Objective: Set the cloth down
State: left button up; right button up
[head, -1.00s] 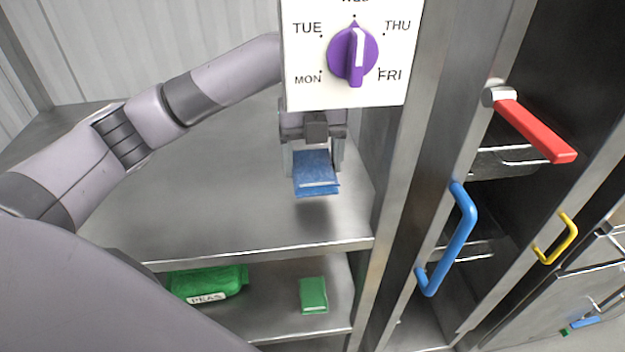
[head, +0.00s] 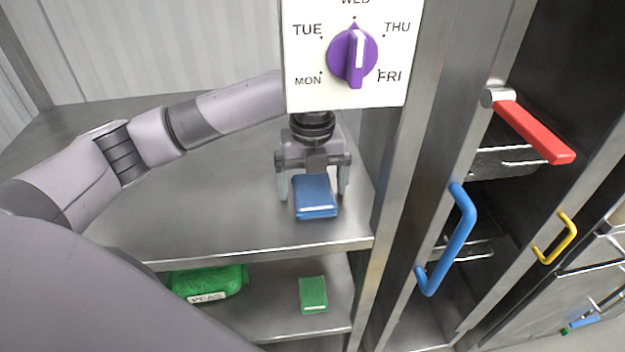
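The blue folded cloth (head: 316,198) lies flat on the upper steel shelf, near its front right part. My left gripper (head: 314,192) points down over the cloth. Its fingers stand apart on either side of the cloth, with a small gap visible at each side, so it looks open. The dial panel hides part of my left wrist. My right gripper is not in view.
The white day-dial panel (head: 300,92) with a purple knob hangs above the gripper. A green peas bag (head: 208,281) and a green folded cloth (head: 313,294) are on the lower shelf (head: 270,322). Red (head: 535,131) and blue (head: 460,240) handles are at right. The upper shelf's left is clear.

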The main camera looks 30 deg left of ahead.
aim_at(313, 186)
pick_arm(q)
jog(key=shift+r, duration=0.1)
notch_tip(313, 186, up, 12)
dwell(0.6)
dwell(0.4)
